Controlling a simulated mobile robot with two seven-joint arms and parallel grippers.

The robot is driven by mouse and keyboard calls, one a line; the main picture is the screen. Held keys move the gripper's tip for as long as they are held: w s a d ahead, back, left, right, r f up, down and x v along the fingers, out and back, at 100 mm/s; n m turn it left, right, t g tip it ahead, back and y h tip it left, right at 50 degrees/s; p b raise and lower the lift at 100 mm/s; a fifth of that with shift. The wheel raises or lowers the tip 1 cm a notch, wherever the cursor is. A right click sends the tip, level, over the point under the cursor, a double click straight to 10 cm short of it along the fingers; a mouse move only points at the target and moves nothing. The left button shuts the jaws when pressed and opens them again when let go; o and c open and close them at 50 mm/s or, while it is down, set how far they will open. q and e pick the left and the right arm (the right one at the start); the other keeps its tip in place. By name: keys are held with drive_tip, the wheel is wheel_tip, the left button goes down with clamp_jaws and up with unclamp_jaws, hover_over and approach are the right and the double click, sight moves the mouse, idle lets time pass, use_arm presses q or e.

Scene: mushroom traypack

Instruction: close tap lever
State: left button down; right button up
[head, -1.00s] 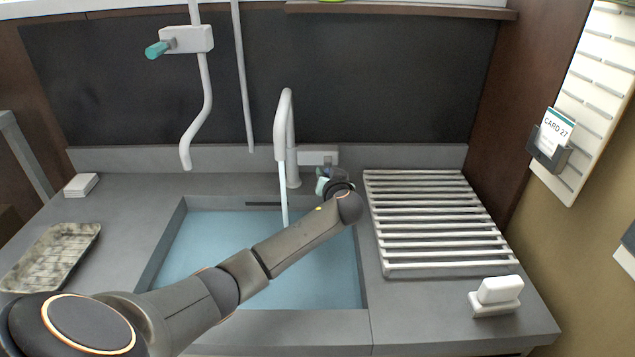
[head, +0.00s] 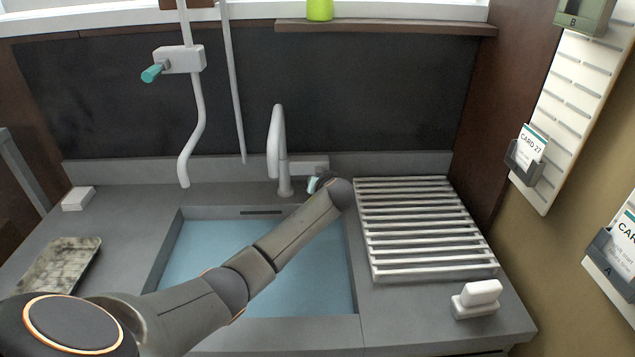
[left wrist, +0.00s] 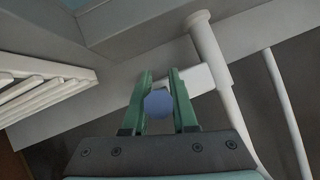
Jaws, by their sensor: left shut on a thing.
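The white tap (head: 276,145) stands behind the sink, its curved spout over the back edge, with no water stream visible. Its white valve box (head: 308,168) is to the right of the spout, and part of it shows in the left wrist view (left wrist: 205,78). My left gripper (left wrist: 161,82) has its green fingers on either side of the rounded blue lever end (left wrist: 158,104), shut on it beside the box. In the head view my wrist hides most of the gripper and lever; only a small teal part shows. My right gripper is not in view.
The sink basin (head: 185,260) lies under my left arm. A slatted drying rack (head: 375,272) is on the right, with a white block (head: 476,297) in front. A dirty tray (head: 60,265) lies left. A second teal lever (head: 152,73) is on the wall.

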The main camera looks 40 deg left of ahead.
use_arm(q)
drive_tip(key=c, duration=0.7)
unclamp_jaws()
drive_tip(key=v, duration=1.2)
drive_tip(key=shift+d+r, duration=0.2)
drive_tip(key=shift+s, duration=0.15)
